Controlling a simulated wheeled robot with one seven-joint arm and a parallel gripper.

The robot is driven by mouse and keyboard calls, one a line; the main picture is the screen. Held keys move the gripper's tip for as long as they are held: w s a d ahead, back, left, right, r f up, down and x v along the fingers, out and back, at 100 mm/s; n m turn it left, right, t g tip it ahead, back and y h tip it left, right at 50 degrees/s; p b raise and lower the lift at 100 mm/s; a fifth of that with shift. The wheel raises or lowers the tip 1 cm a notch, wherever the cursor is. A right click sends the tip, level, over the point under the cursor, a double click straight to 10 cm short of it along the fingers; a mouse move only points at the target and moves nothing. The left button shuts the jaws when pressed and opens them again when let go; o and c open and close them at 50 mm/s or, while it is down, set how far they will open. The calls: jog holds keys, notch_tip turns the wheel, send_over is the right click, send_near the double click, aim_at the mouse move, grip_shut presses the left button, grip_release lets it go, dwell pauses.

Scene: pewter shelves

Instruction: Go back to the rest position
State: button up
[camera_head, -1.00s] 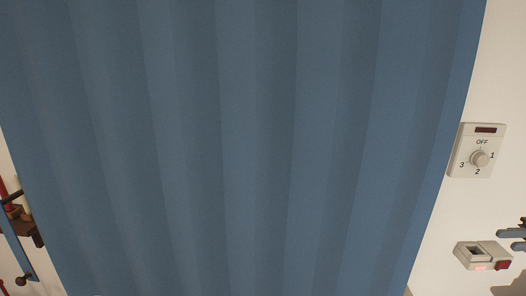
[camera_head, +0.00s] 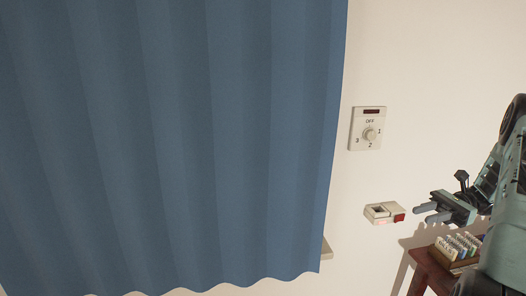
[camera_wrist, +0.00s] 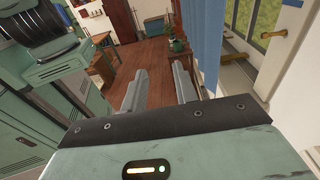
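My gripper (camera_head: 432,212) is at the right of the head view, in front of the cream wall. Its two grey fingers point left and stand apart with nothing between them. In the wrist view my gripper (camera_wrist: 160,92) shows the two fingers spread, with bare floor seen between them. It touches nothing that I can see.
A blue curtain (camera_head: 170,140) fills the left of the head view. A dial panel (camera_head: 368,129) and a small box with a red switch (camera_head: 384,213) are on the wall. A wooden table (camera_head: 432,268) with a rack of cards (camera_head: 457,246) stands below my arm. The wrist view shows open wooden floor (camera_wrist: 150,58).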

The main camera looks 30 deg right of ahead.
jog(key=w+a+r+n+g+h, duration=0.1)
jog(key=w+a+n+h, duration=0.2)
jog(key=a+n+h, duration=1.05)
jog(key=w+a+r+n+g+h, duration=0.2)
jog(key=a+n, duration=0.6)
jog(key=a, duration=1.2)
jog(key=s+a+n+b, duration=0.1)
jog(key=s+a+n, duration=0.2)
jog(key=s+a, duration=0.3)
jog(key=s+a+n+g+b, duration=0.1)
jog(key=s+a+n, duration=0.3)
jog(key=s+a, duration=0.3)
jog(key=a, duration=0.5)
jog(key=shift+f, duration=0.35)
jog(key=shift+s+h, duration=0.15)
jog(key=shift+h, duration=0.1)
